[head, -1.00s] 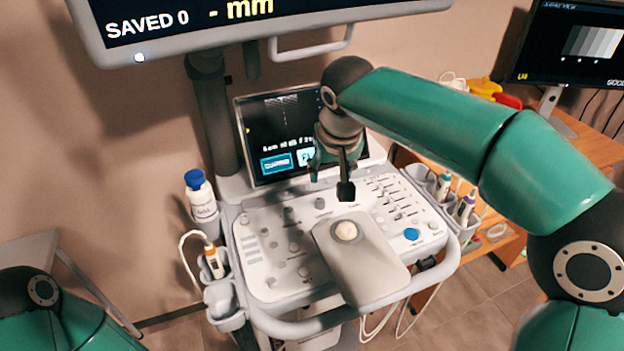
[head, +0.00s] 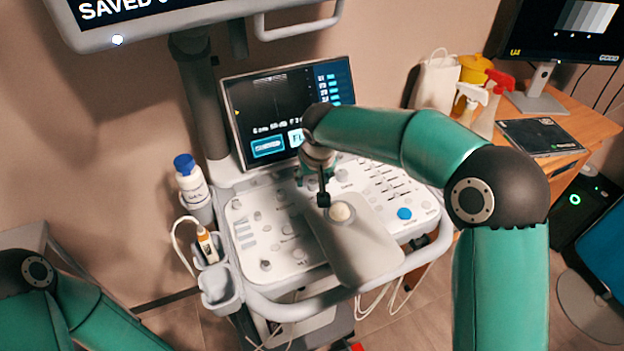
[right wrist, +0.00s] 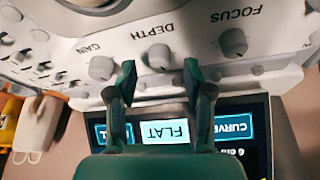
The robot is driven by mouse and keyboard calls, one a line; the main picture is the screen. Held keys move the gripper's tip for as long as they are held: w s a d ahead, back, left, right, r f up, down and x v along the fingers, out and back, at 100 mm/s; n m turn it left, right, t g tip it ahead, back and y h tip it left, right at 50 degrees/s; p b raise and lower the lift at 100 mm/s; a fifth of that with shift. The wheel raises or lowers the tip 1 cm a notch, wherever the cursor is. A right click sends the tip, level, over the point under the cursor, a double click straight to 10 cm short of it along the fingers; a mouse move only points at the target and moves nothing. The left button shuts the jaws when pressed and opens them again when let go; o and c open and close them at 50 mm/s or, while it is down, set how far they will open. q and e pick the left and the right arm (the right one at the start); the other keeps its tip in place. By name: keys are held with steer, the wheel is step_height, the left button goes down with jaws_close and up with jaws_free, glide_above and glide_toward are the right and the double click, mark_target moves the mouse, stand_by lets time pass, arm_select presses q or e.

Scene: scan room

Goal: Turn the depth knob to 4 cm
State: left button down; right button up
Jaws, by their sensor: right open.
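The depth knob (right wrist: 160,57) is a grey knob under an upside-down DEPTH label in the right wrist view. My right gripper (right wrist: 160,70) is open, and the knob shows between its two fingertips; I cannot tell whether they touch it. In the head view my right gripper (head: 321,190) hangs over the upper part of the control panel (head: 265,235) and hides the knob there. The console screen (head: 290,105) appears to read 6 cm. My left arm shows at the lower left, but its gripper is out of view.
The gain knob (right wrist: 101,67) and focus knob (right wrist: 233,42) flank the depth knob. A bottle with a blue cap (head: 194,188) and a probe (head: 206,243) stand at the console's left side. A desk (head: 575,135) with spray bottles is at the right.

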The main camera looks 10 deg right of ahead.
steer(key=shift+x, duration=1.1)
